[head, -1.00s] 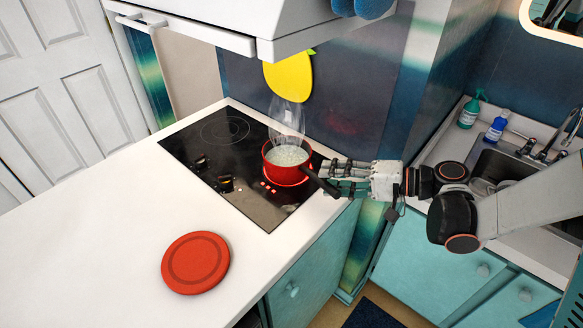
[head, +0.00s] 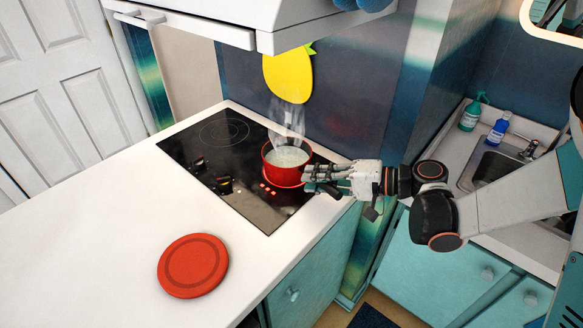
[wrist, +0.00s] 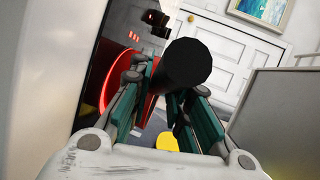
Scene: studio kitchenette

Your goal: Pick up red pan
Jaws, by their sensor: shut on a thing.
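The red pan (head: 286,179) sits on the black cooktop (head: 222,184), full of a pale, steaming content. Its black handle points right toward my gripper (head: 312,176) and is mostly hidden by the fingers there. In the wrist view the handle's round black end (wrist: 188,66) is between the two teal-padded fingers of my gripper (wrist: 164,95), which is shut on it. Part of the pan's red wall (wrist: 116,83) shows beyond the left finger. I cannot see any gap between the pan and the cooktop.
A round red disc (head: 193,265) lies on the white counter (head: 105,225), which is otherwise clear. A white range hood (head: 240,22) hangs above the cooktop. Two bottles stand by the sink (head: 492,165) on the right.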

